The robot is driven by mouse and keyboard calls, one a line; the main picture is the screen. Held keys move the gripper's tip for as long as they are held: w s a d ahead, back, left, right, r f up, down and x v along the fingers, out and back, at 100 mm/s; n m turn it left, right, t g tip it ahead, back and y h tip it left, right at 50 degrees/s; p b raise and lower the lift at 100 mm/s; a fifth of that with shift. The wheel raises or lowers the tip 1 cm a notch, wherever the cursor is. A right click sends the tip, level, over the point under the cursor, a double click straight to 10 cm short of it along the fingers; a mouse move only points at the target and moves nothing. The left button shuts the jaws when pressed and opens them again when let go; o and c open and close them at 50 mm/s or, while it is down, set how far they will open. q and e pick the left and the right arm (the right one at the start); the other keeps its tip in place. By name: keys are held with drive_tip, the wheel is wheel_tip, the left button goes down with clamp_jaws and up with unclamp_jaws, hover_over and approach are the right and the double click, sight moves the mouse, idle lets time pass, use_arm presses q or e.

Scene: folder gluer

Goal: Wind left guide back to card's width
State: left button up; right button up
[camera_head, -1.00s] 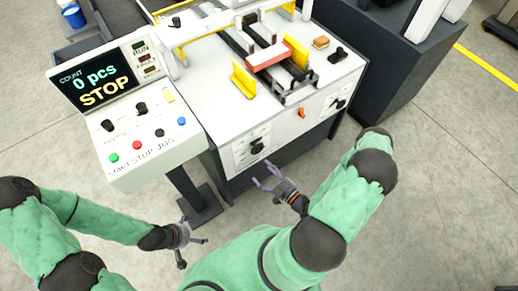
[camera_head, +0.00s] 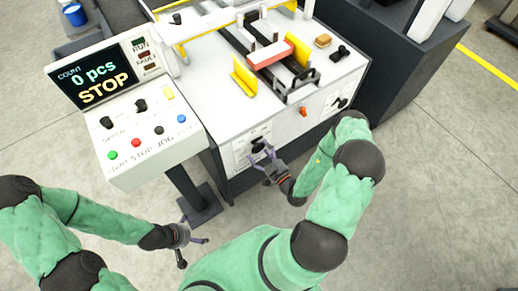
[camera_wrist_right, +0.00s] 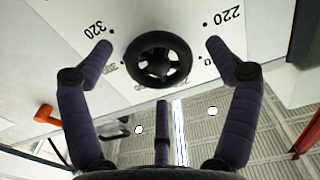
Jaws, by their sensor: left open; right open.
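The left guide is a yellow angled plate (camera_head: 244,78) on the white machine top, standing apart from the red-topped card stack (camera_head: 269,55). A second yellow guide (camera_head: 297,50) stands at the stack's right side. A black handwheel (camera_head: 258,146) on the front panel shows large in the right wrist view (camera_wrist_right: 158,60), with a dial marked 220 and 320 around it. My right gripper (camera_head: 264,153) is open, its fingers (camera_wrist_right: 160,58) spread on either side of the wheel; I cannot tell whether they touch it. My left gripper (camera_head: 193,233) is open and empty, low beside the console post.
The control console (camera_head: 150,130) at left reads 0 pcs and STOP. A dark cabinet (camera_head: 375,70) stands to the right. Grey floor is clear in front.

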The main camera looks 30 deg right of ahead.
drive_tip(key=shift+w, duration=0.9)
drive_tip(key=c, duration=1.1)
drive_tip(key=shift+r+n, duration=0.1)
drive_tip(key=shift+n, duration=0.2)
drive_tip(key=shift+c, duration=0.2)
